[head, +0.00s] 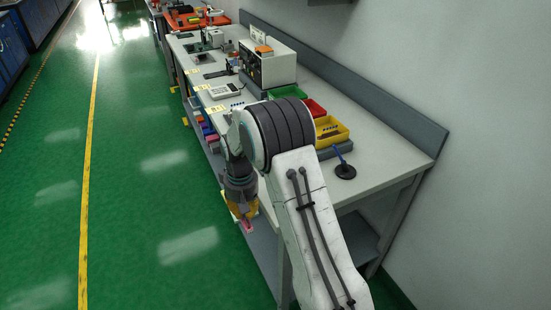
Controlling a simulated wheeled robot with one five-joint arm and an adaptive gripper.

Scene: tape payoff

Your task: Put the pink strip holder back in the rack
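My gripper (243,216), with yellow fingers, points down at the left side of the bench, over the edge of the lower shelf. A small pink piece, seemingly the pink strip holder (247,227), shows at its fingertips. At this size I cannot tell whether the fingers are closed on it or only near it. A row of coloured strips, blue, red and pink, seemingly in the rack (208,131), sits on the lower shelf farther back. My arm hides part of the shelf and bench.
The grey bench top (375,172) holds a yellow bin (330,131), a red bin (315,108), a green bin (287,91), a blue-handled tool on a black base (344,168) and a boxy instrument (267,65). The green floor (150,200) to the left is clear.

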